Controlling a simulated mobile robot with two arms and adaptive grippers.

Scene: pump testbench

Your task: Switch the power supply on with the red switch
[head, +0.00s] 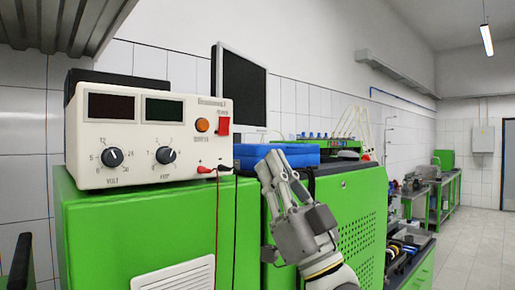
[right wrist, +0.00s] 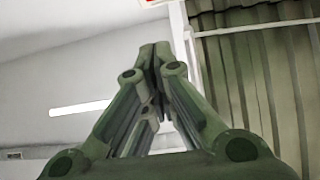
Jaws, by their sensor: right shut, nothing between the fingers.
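The white power supply (head: 150,137) stands on a green cabinet at the left of the head view. Its red switch (head: 223,118) is at the upper right of its front face, beside a round orange lamp (head: 202,125). Both of its displays are dark. My right gripper (head: 270,160) is below and to the right of the red switch, apart from it, with its fingers pointing up. In the right wrist view its fingertips (right wrist: 155,50) are together with nothing between them. My left gripper is not in view.
A red and a black cable (head: 216,215) hang from the power supply down the green cabinet (head: 100,230). A blue case (head: 290,156) lies behind my right gripper. A dark monitor (head: 238,85) stands behind. A grey shelf (head: 65,20) overhangs the upper left.

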